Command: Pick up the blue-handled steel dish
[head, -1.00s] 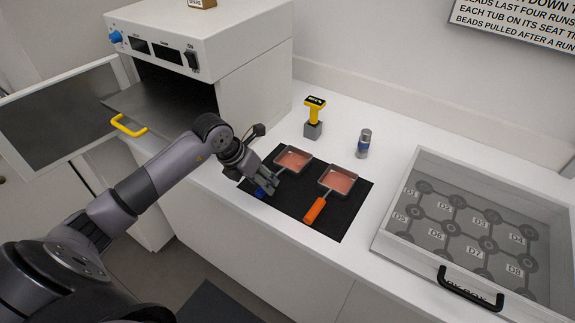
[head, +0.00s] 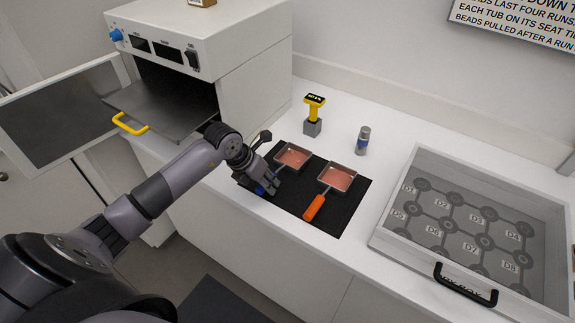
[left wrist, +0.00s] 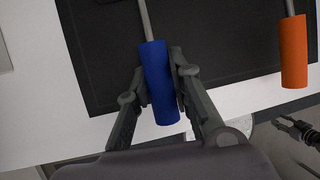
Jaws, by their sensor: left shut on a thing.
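The blue-handled steel dish (head: 292,157) is a square pan with pink contents, on the black mat (head: 341,209) in the head view. My left gripper (head: 270,187) is at its handle, which it mostly hides there. In the left wrist view the blue handle (left wrist: 159,88) lies between the two fingers of my left gripper (left wrist: 160,75), which is shut on it. The dish looks level and on the mat; I cannot tell any gap beneath it. A dark gripper-like part (left wrist: 300,130), probably my right gripper, shows at the wrist view's lower right; its jaw state is unclear.
An orange-handled dish (head: 337,177) lies close on the right; its handle also shows in the left wrist view (left wrist: 294,52). A yellow-topped device (head: 314,115) and small jar (head: 362,141) stand behind. An open oven (head: 205,50) is left, a clear-topped box (head: 381,238) right.

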